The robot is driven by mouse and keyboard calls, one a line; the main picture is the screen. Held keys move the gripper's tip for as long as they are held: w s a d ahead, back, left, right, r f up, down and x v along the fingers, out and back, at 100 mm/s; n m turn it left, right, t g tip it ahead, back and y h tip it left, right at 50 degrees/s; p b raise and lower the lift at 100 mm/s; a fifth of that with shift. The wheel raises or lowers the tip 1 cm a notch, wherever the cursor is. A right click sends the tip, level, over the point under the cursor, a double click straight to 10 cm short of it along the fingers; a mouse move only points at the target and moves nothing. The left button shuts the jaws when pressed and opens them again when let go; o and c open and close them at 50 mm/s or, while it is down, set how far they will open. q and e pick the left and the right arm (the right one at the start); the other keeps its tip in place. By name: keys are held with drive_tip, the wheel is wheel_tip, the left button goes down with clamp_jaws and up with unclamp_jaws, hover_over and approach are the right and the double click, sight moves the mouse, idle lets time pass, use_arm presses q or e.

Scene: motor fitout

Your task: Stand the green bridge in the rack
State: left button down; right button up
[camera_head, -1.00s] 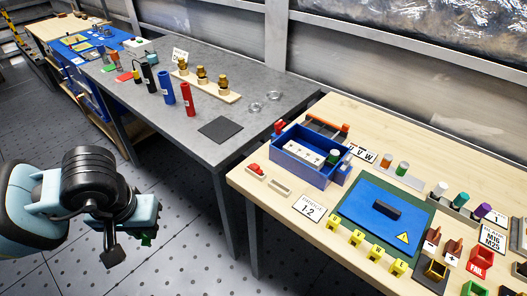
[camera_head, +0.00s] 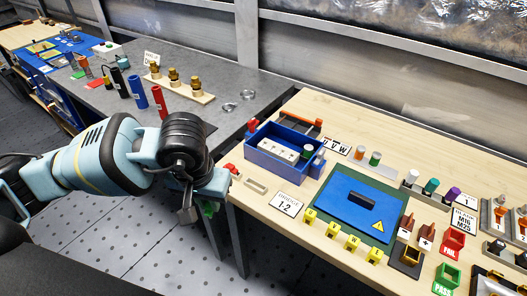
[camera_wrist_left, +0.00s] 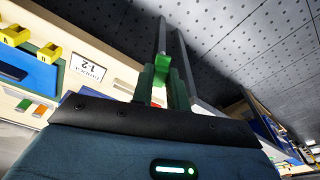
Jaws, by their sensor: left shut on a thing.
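The green bridge (camera_wrist_left: 162,66) is between the fingers of my left gripper (camera_wrist_left: 171,45) in the left wrist view, and the gripper is shut on it. In the head view my left gripper (camera_head: 190,210) hangs over the floor, just left of the wooden table's front left corner. Only a little of the green bridge (camera_head: 208,208) shows there, behind the fingers. A small pale wooden rack (camera_head: 257,187) lies near that table corner, right of the gripper, with its visible slot empty. A red piece (camera_head: 232,169) stands at its left. My right gripper is out of view.
A blue open box (camera_head: 272,165) stands behind the rack. A grey table (camera_head: 222,120) is behind my arm.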

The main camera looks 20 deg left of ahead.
use_arm(q)
drive_tip(key=w+d+n, duration=0.2)
drive_tip(key=w+n, duration=0.4)
drive_tip(key=w, duration=0.2)
drive_tip(key=w+d+n+g, duration=0.1)
drive_tip(key=w+d+n, duration=0.2)
drive_tip(key=w+n, duration=0.4)
drive_tip(key=shift+w+d+r+g, duration=0.25)
drive_tip(key=shift+w+r+g, duration=0.05)
drive_tip(key=shift+w+r, duration=0.15)
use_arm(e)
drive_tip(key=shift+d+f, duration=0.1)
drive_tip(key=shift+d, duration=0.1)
use_arm(q)
drive_tip(key=shift+s, duration=0.1)
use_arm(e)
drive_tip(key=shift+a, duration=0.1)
